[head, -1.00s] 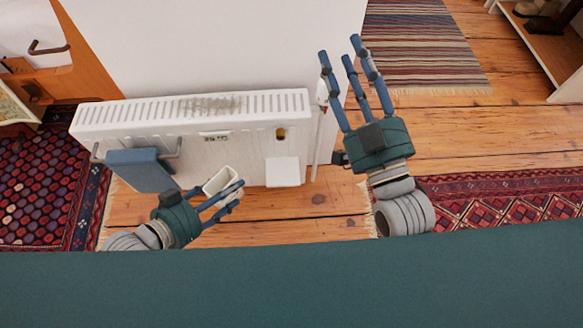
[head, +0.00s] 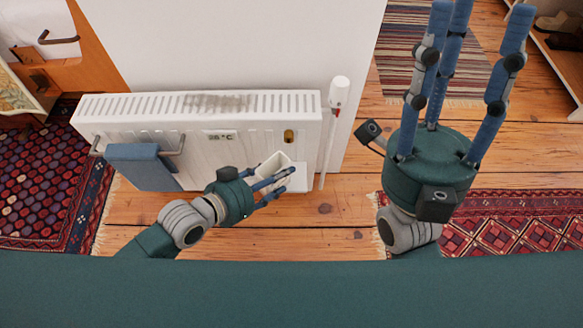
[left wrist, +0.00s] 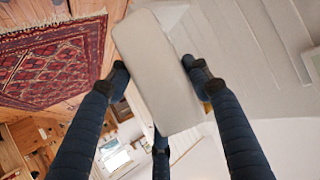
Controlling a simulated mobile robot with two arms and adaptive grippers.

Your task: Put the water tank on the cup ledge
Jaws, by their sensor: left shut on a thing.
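The water tank (head: 274,164) is a small white open-topped box in the head view. My left gripper (head: 284,182) is shut on it, and the fingers hide part of its front. In the left wrist view the pale tank (left wrist: 160,70) sits between the fingers. The cup ledge (head: 301,176) is a white shelf low on the right front of the white radiator. The tank overlaps its left part in the picture; I cannot tell whether they touch. My right gripper (head: 470,25) is empty and open, fingers spread, well right of the ledge.
Wooden floor lies below.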

